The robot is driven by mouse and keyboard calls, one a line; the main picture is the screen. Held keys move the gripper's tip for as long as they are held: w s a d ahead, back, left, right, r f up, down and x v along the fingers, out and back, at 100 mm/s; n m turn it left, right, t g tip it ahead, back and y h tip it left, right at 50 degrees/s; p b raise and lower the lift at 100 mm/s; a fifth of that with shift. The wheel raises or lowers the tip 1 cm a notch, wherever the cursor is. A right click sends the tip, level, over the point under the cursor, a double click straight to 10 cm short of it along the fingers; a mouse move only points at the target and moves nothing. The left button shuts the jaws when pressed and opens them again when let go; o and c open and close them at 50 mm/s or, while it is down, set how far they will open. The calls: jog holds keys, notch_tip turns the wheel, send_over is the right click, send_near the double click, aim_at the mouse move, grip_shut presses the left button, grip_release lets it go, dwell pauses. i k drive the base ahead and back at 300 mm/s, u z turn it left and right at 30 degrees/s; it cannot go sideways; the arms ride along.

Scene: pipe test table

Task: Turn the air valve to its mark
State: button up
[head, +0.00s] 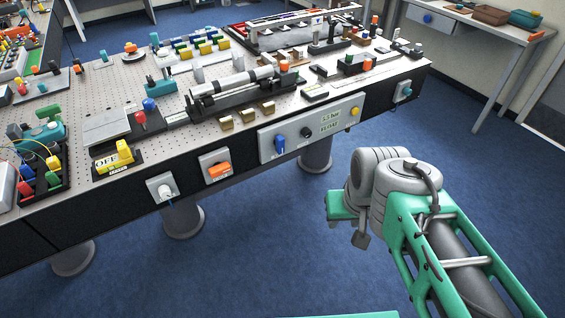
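A pale panel (325,118) on the table's front face carries a blue lever-like handle (280,145), a black round knob (306,132), small label plates (329,117) and a yellow button (355,112). One label seems to read a pressure in bar. The blue handle points roughly up and down. I cannot tell for sure which part is the air valve, and no mark is clear. My gripper (361,240) is at the end of my grey and green arm, in front of and below the panel, apart from it. Its fingers are mostly hidden and too small to judge.
An orange switch (218,170) and a white fitting (162,189) sit left of the panel on the same face. A teal part (403,91) is to its right. The pegboard table top (125,85) is crowded. Blue floor (260,250) is clear in front.

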aim_at(279, 141)
jog(key=i, duration=0.35)
jog(key=u, duration=2)
